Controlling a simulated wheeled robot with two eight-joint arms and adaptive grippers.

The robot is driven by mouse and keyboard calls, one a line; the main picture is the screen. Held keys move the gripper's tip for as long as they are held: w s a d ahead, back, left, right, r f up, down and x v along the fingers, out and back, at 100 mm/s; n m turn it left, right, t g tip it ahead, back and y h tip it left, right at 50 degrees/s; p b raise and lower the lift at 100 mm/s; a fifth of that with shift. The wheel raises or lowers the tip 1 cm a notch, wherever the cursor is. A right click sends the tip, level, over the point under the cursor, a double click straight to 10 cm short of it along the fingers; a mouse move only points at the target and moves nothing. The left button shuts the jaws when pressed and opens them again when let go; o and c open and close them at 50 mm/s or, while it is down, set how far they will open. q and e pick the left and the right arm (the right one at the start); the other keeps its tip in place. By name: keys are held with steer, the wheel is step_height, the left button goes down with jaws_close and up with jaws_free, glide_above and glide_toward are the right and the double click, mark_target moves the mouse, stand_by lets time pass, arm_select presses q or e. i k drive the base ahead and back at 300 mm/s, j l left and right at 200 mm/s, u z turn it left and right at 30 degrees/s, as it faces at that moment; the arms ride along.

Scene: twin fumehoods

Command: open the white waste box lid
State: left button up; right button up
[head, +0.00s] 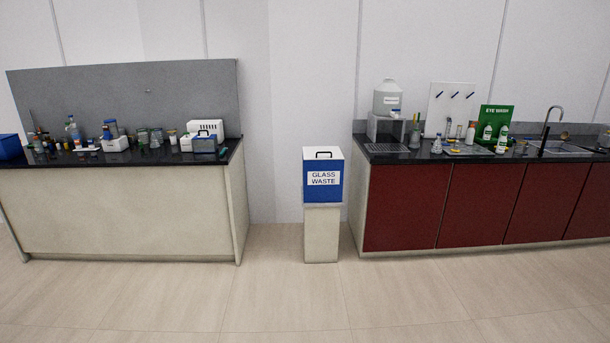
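The waste box (322,194) stands in the gap between the two counters, a little right of the picture's middle. Its body is blue with a white label (323,178) reading "GLASS WASTE". Its white lid (333,155) is down on top and carries a dark handle (323,154). The box rests on a pale pedestal (321,235). It is some way off across the floor. Neither of my grippers shows in the head view.
The left counter (110,215) bears bottles, jars and a small white device (206,128). The right counter (402,205) has red doors, a carboy (387,98), a green eye wash stand (494,124) and a sink tap (546,128). The floor (290,300) in front is clear.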

mark_target(315, 152)
steer(key=i+j, duration=0.1)
steer(key=i, duration=4.5)
steer(key=l+z, duration=0.05)
steer(key=l, duration=0.05)
